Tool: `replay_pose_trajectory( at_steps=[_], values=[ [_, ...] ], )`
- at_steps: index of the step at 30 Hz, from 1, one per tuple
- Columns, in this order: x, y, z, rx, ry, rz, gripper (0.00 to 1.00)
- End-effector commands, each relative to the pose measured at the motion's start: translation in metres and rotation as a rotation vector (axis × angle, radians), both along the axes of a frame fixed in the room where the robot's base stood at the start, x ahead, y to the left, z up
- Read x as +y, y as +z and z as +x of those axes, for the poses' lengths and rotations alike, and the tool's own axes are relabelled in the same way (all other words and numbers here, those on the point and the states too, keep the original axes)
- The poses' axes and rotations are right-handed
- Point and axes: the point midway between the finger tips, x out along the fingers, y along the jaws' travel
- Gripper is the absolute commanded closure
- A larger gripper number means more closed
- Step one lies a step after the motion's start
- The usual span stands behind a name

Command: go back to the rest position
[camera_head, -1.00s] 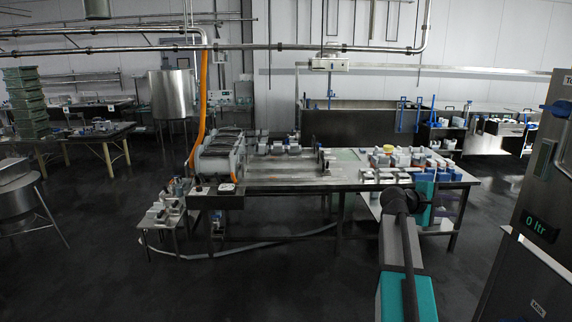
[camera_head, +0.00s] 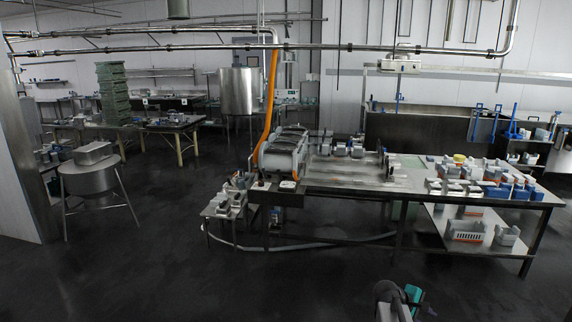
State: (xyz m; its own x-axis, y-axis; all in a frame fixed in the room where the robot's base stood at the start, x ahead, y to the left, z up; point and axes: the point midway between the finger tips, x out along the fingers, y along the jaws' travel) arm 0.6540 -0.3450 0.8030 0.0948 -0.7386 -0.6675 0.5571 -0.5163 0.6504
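Part of my own arm, a grey joint with a teal piece beside it, shows at the bottom edge right of centre. I cannot make out my gripper or its fingers there, so I cannot see whether it holds anything. The arm part stands over dark floor, in front of the long steel work table (camera_head: 345,180).
The table carries a grey ribbed press unit (camera_head: 285,152) and several small blocks and moulds. A small low stand (camera_head: 224,204) is at its left. A round steel vessel on legs (camera_head: 92,180) stands at the left. Dark floor (camera_head: 150,270) is clear in front.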

Motion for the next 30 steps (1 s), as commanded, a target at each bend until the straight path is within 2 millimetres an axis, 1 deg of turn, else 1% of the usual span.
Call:
replay_pose_trajectory(
  at_steps=[1,6,8,12,14,15,18,23,24,29,30],
  values=[
    [0.014,-0.018,-0.006,0.016,0.005,0.022,0.71],
    [0.055,-0.072,-0.027,0.059,0.004,0.097,0.71],
    [0.070,-0.090,-0.036,0.075,0.002,0.124,0.71],
    [0.103,-0.130,-0.060,0.111,-0.009,0.184,0.71],
    [0.116,-0.146,-0.072,0.127,-0.017,0.209,0.71],
    [0.126,-0.157,-0.081,0.138,-0.023,0.227,0.71],
    [0.148,-0.182,-0.103,0.168,-0.041,0.268,0.71],
    [0.182,-0.219,-0.143,0.214,-0.080,0.334,0.71],
    [0.191,-0.228,-0.154,0.225,-0.092,0.350,0.71],
    [0.224,-0.258,-0.201,0.273,-0.149,0.413,0.71],
    [0.231,-0.265,-0.213,0.284,-0.168,0.429,0.71]
  ],
)
